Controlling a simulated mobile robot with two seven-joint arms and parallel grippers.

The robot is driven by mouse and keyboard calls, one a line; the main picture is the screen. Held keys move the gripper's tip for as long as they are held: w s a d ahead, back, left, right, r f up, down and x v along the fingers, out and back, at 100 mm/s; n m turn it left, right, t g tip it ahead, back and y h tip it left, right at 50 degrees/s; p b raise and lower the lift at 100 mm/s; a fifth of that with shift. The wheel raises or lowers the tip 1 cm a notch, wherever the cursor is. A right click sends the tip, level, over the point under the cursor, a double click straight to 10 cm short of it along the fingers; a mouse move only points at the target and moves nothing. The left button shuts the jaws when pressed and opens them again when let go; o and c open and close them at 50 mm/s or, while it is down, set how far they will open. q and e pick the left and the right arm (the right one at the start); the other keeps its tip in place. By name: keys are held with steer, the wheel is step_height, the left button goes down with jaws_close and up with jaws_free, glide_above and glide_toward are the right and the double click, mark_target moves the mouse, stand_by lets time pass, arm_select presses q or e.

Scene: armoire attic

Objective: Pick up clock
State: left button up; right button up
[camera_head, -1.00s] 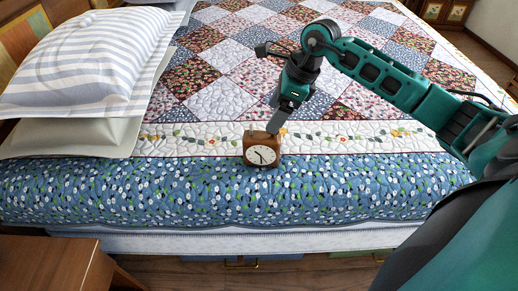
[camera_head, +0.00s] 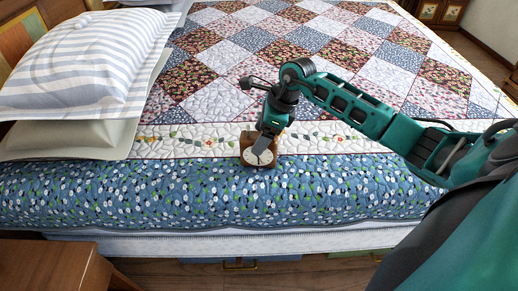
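The clock (camera_head: 248,158) is a small brown wooden block with a round white face. It stands upright on the quilt near the bed's front edge, in the middle of the head view. My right gripper (camera_head: 262,147) comes down over the clock from above and behind, and its grey fingers cover part of the top and face. Whether the fingers are apart or closed on the clock cannot be seen. My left gripper is not in view.
The bed's patchwork quilt (camera_head: 208,183) fills most of the view. Striped pillows (camera_head: 85,70) lie at the left, and a wooden nightstand (camera_head: 48,268) stands at the lower left. The quilt to both sides of the clock is clear.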

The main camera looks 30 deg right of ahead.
jaws_close()
stand_by(0.6)
